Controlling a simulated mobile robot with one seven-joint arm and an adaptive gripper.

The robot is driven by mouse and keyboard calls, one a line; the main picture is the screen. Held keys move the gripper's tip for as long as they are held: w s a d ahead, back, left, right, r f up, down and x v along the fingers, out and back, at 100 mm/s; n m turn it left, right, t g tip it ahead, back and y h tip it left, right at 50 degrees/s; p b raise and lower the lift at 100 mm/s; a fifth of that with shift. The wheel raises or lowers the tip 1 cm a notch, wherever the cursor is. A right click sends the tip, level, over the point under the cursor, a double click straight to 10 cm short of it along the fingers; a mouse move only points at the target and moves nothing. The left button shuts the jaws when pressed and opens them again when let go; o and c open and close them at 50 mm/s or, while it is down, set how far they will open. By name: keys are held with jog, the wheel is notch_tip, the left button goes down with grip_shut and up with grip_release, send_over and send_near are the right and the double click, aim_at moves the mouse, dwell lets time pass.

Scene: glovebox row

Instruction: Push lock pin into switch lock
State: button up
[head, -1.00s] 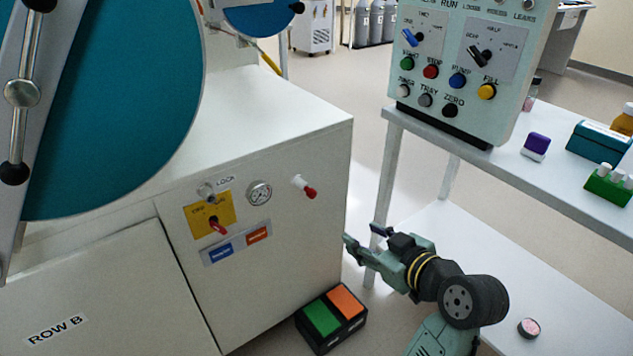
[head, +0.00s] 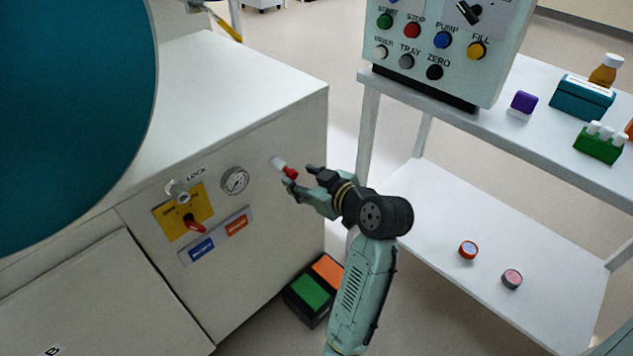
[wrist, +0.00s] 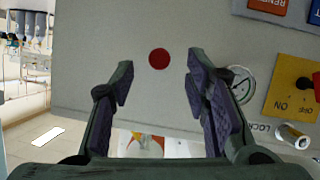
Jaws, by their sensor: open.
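A red-tipped pin (head: 290,172) with a white collar sticks out of the front of the pale cabinet; its round red end (wrist: 159,58) faces me in the wrist view. My gripper (head: 300,177) is open, close in front of it. In the wrist view the red end lies between the two fingers (wrist: 160,80), slightly beyond their tips, with gaps on both sides. The metal lock cylinder (head: 177,190) is left on the same panel, by the LOCK label; it also shows in the wrist view (wrist: 292,136). Below it, a red switch handle (head: 194,224) sits on a yellow plate (head: 168,219).
A gauge (head: 235,180) sits between the lock and the pin. A green and orange pedal box (head: 308,288) stands on the floor below. A white table (head: 540,235) with a button panel (head: 450,65) is at the right.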

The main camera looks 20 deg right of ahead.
aim_at(285, 169)
jog(key=shift+x, duration=1.35)
jog(key=shift+c, duration=0.3)
grip_shut()
